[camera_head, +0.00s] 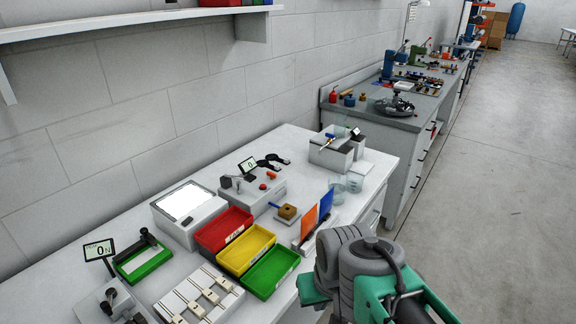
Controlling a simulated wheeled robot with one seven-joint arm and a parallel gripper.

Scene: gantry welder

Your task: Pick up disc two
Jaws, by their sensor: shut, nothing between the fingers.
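I cannot make out anything that is clearly disc two. Clear round dishes (355,182) stand near the right end of the white bench (315,150), but I cannot tell whether a disc is among them. My arm, grey and teal, rises at the lower right, in front of the bench's front edge. My gripper's fingertips do not show.
Red (223,228), yellow (245,247) and green (270,271) trays stand in a row. Upright orange (308,222) and blue (327,203) panels stand right of them. A white fixture with several strips (198,298) is at the front. Open floor (500,210) lies right.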

